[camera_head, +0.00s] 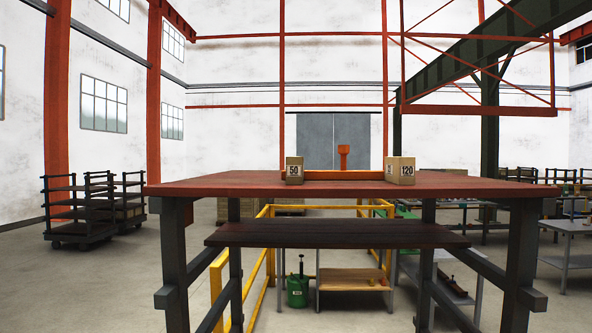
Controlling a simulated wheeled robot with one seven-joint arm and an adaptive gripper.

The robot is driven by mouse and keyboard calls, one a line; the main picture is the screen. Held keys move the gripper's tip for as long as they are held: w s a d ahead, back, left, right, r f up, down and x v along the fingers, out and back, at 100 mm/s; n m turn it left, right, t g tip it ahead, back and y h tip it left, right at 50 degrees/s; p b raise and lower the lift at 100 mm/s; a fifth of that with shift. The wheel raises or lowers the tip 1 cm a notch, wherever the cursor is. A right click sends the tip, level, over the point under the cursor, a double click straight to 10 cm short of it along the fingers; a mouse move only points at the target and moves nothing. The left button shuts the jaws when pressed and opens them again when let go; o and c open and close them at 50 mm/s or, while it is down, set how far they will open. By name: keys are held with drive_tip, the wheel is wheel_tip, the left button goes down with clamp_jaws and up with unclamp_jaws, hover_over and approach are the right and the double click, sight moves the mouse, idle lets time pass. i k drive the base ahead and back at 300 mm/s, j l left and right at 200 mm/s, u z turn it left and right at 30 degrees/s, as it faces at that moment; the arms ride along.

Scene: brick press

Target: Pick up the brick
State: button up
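Two tan, brick-like blocks stand on the red tabletop (330,188) near its far edge. The left block (294,171) is marked 50. The right block (401,171) is marked 120 and shows two faces. I cannot tell which, if either, is the brick of the task. Whether the bar touches the blocks is unclear. My gripper is not in view.
The table has dark legs and a lower dark shelf (335,235) on the near side. Behind it are a yellow railing (268,240), a green can (297,291) and a low wooden-topped bench (352,280). Dark carts (85,212) stand at left. The tabletop's front and sides are clear.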

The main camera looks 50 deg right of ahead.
sight(398, 170)
drive_tip(key=z, duration=1.65)
drive_tip(key=i+l, duration=0.1)
drive_tip(key=l, duration=0.25)
